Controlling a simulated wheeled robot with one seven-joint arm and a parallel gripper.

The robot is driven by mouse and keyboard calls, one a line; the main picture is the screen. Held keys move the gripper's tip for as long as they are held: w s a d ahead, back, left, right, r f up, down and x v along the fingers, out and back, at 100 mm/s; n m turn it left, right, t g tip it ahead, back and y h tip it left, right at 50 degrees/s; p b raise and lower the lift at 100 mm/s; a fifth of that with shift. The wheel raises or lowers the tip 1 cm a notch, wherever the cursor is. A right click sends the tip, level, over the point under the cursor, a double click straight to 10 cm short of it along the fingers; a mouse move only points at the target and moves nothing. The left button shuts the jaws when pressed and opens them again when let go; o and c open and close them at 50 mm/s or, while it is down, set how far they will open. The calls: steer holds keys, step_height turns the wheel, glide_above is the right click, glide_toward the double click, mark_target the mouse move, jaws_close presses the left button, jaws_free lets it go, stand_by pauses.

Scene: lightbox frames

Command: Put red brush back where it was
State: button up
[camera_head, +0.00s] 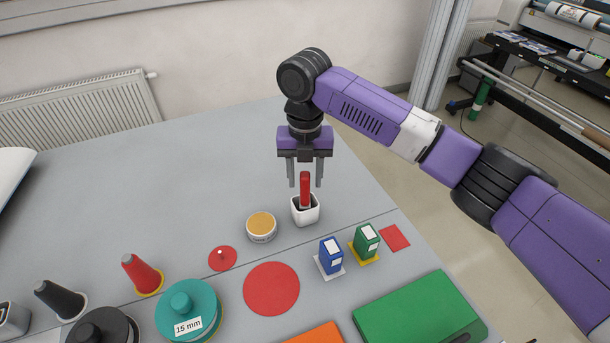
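The red brush (305,188) stands upright in a small white cup (306,212) on the grey table, its red handle sticking up. The lower end of the brush is hidden inside the cup. My gripper (305,180) points down just above the cup, with its two fingers apart on either side of the handle's top. A gap shows between the handle and each finger, so the gripper looks open.
Left of the cup is a round tin (261,227). In front stand blue (330,257) and green (366,242) boxes, a red disc (271,289), a teal weight (188,309), a red cone (142,275) and a green case (420,310).

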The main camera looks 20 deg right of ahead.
step_height(320, 180, up, 12)
steer(key=b, duration=0.2)
stand_by(0.5)
stand_by(0.4)
